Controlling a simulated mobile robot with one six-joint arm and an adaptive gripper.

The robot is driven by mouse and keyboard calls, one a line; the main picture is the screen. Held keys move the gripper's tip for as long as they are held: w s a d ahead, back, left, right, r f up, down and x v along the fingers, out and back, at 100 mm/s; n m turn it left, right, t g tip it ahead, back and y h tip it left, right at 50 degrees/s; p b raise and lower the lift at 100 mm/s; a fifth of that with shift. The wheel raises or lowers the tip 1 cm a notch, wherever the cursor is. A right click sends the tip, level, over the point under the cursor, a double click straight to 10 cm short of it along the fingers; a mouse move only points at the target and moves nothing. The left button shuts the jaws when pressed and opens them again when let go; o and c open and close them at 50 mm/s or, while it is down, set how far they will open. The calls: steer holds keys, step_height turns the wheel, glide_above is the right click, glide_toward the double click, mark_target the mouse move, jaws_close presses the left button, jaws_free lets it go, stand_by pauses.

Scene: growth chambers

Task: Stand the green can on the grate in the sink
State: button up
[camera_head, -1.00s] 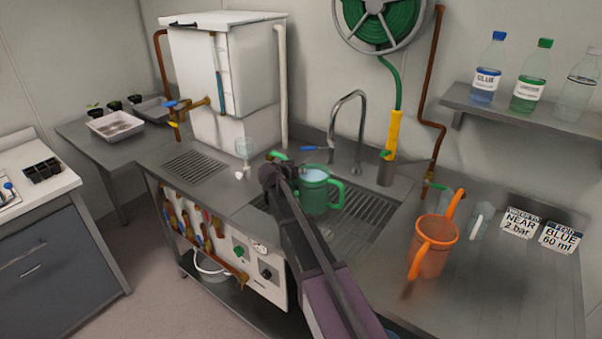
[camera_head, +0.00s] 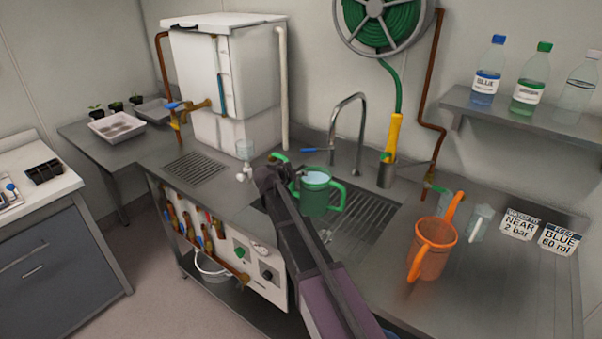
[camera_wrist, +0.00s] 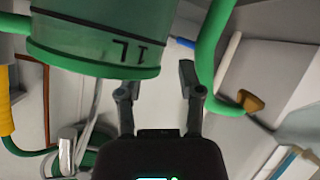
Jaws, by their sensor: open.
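The green can (camera_head: 314,195) stands upright at the sink below the tap, with a pale blue surface inside its top. One green loop shows on its right and a green end on its left. Its base appears to be on the sink grate (camera_head: 368,218), but my arm partly hides the contact. My gripper (camera_head: 291,183) is at the can's left side. In the wrist view my open gripper (camera_wrist: 157,82) has nothing between its fingertips; the can (camera_wrist: 100,35), marked 1L upside down, and a green curved part (camera_wrist: 208,60) lie close by.
An orange jug (camera_head: 432,248) and a clear beaker (camera_head: 479,222) stand on the counter to the right. The tap (camera_head: 360,125) rises behind the can, with a yellow hose nozzle (camera_head: 394,137) beside it. A clear funnel (camera_head: 245,150) is left of my gripper.

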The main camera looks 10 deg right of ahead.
steer(key=p+v, duration=0.4)
steer(key=v, duration=0.6)
stand_by(0.4)
steer(key=s+d+f+g+y, duration=0.1)
steer(key=s+d+f+g, duration=0.1)
steer(key=s, duration=0.4)
steer(key=s+d+f+n+g+y, duration=0.1)
steer(key=s+d+f+g+y, duration=0.1)
steer(key=s, duration=0.5)
steer(key=s+d+f+n+g+y, duration=0.1)
steer(key=s+d+f+g+y, duration=0.1)
steer(key=s+d+f, duration=0.3)
steer(key=shift+s+d+g, duration=0.65)
steer(key=shift+s+g, duration=0.15)
steer(key=shift+s, duration=0.1)
steer(key=s+y, duration=0.1)
steer(key=s, duration=0.1)
steer(key=s+n+g+y, duration=0.1)
steer(key=s, duration=0.1)
steer(key=s+f+y, duration=0.1)
steer(key=s, duration=0.1)
steer(key=shift+s+a+n+g, duration=0.2)
steer(key=shift+s+n+g, duration=0.1)
steer(key=shift+n, duration=0.1)
steer(key=shift+s, duration=0.35)
